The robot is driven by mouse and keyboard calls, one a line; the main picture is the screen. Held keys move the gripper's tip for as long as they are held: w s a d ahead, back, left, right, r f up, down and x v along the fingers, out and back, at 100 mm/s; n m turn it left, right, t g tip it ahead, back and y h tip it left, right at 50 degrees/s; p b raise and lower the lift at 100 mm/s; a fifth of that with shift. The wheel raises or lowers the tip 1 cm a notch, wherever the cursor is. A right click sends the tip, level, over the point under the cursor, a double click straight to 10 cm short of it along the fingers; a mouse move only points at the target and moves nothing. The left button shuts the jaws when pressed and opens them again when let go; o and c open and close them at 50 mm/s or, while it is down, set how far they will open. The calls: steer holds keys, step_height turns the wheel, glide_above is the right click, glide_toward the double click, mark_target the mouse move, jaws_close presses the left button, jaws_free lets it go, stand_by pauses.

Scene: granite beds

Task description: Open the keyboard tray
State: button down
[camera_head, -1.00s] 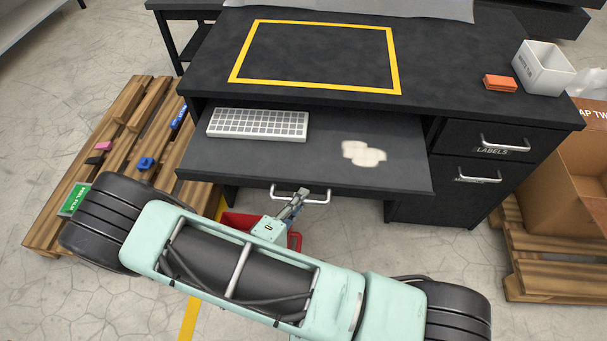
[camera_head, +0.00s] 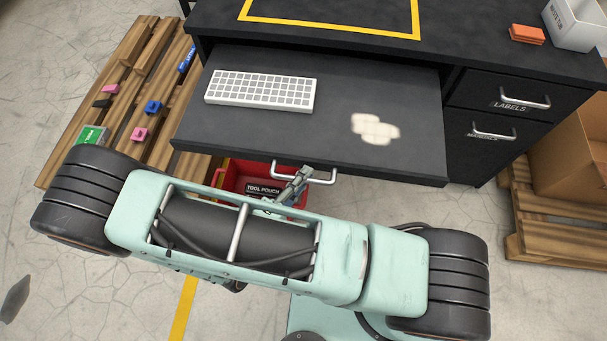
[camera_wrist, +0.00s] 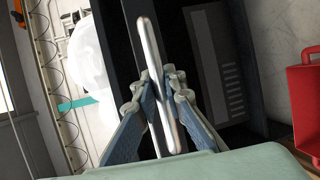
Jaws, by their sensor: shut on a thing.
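The keyboard tray (camera_head: 230,133) is a dark shelf pulled out from under the black desk, with a white keyboard (camera_head: 262,91) and a pale blotch on it. A silver bar handle (camera_head: 324,180) sits at the tray's front edge. My arm hides part of the space below the tray.
A red tool pouch bin (camera_head: 232,180) stands below the tray. A pallet with small coloured items (camera_head: 135,75) is at left. Drawers labelled LABELS (camera_head: 510,105) are at right, beside a cardboard box (camera_head: 572,150) on a pallet. An orange block (camera_head: 526,34) lies on the desk.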

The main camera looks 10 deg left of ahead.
steer(key=c, duration=2.2)
jaws_free()
steer(key=shift+c, duration=0.2)
steer(key=v, duration=1.2)
steer(key=shift+a, duration=0.1)
